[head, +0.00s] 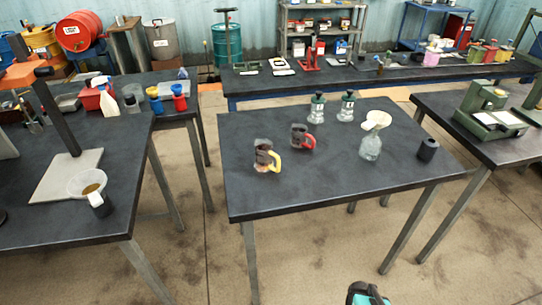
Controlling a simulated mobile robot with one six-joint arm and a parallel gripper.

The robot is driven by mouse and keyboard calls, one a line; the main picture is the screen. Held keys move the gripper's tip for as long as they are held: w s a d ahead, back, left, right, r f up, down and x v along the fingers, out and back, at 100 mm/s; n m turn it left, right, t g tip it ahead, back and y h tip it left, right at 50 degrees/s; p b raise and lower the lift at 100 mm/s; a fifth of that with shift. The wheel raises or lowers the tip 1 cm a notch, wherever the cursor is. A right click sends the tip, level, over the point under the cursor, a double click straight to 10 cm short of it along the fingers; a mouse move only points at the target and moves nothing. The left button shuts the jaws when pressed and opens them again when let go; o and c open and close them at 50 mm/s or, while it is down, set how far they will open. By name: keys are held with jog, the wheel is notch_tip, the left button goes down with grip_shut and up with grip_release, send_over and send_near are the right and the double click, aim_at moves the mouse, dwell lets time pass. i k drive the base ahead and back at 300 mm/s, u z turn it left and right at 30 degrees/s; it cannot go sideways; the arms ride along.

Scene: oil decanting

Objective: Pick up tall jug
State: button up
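Two dark, see-through jugs stand upright on the middle black table (240,205). The jug with a yellow handle (262,155) is nearer, and the jug with a red handle (299,137) is just behind it to the right. The yellow-handled one looks somewhat taller in the picture, but it is also closer, so I cannot tell for sure which is the tall jug. Both handles point right. The jugs stand apart from each other, with nothing touching them. My gripper is not in view; only a teal and black part of my arm shows at the bottom edge.
Right of the jugs stand two green-capped glass bottles (317,108), a clear flask with a cream funnel (371,146) and a black cylinder (428,149). The table's front is clear. A left table holds a stand and a funnel with amber liquid (88,184).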

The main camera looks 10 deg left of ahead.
aim_at(263, 164)
jog(key=u, duration=5.45)
jog(key=i, duration=0.15)
jog(key=z, duration=2.7)
jog(key=k, duration=0.75)
jog(key=u, duration=0.4)
